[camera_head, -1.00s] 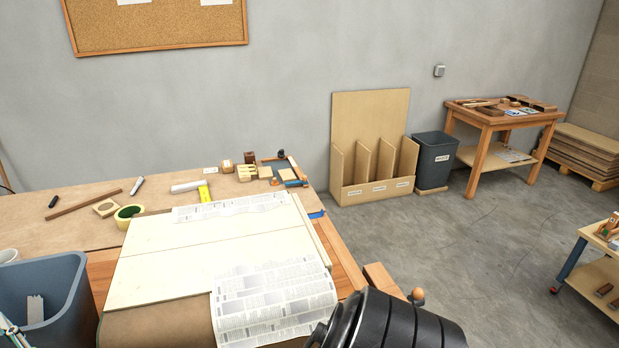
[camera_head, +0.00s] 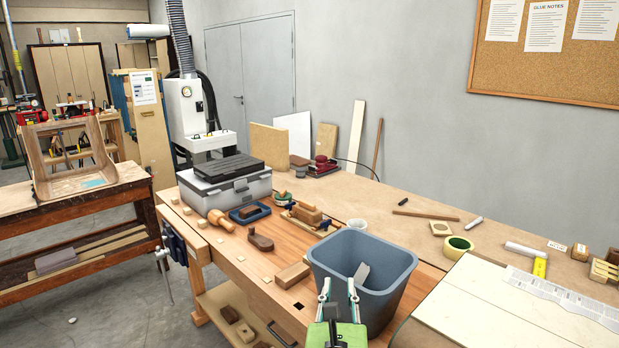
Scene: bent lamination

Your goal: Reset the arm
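My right gripper (camera_head: 339,285) shows at the bottom centre, with a green body and two slim fingers held apart. It appears empty, in front of or over the near side of the blue-grey bin (camera_head: 405,265); I cannot tell if it touches the bin. My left gripper is out of view.
Cream boards (camera_head: 490,300) with newspaper (camera_head: 565,298) lie at right. Another bench (camera_head: 75,210) stands left.

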